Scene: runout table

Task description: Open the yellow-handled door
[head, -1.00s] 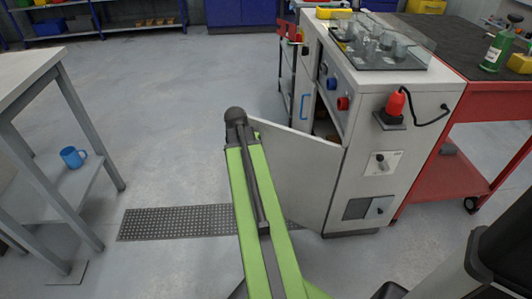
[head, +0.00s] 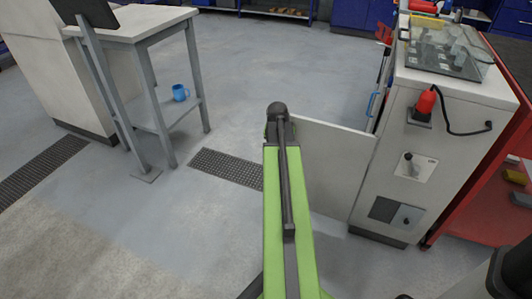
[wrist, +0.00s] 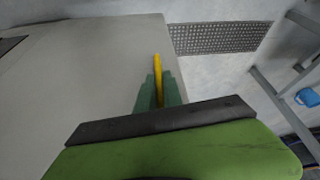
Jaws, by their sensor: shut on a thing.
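The door (head: 332,170) is a flat light-grey panel standing swung out from the left side of the grey cabinet (head: 440,128) in the head view. In the wrist view the door (wrist: 85,75) fills the left half. Its yellow handle (wrist: 158,65) is a thin upright bar near the door's free edge. My gripper (wrist: 158,88), with green fingers, is shut on the handle. In the head view my green arm reaches to the door's free edge and hides the handle and the fingers.
A grey table (head: 140,24) with a blue mug (head: 180,92) on its lower shelf stands at left. A floor grating (head: 225,165) lies between it and the door. A red cart (head: 478,185) adjoins the cabinet at right. The floor behind is clear.

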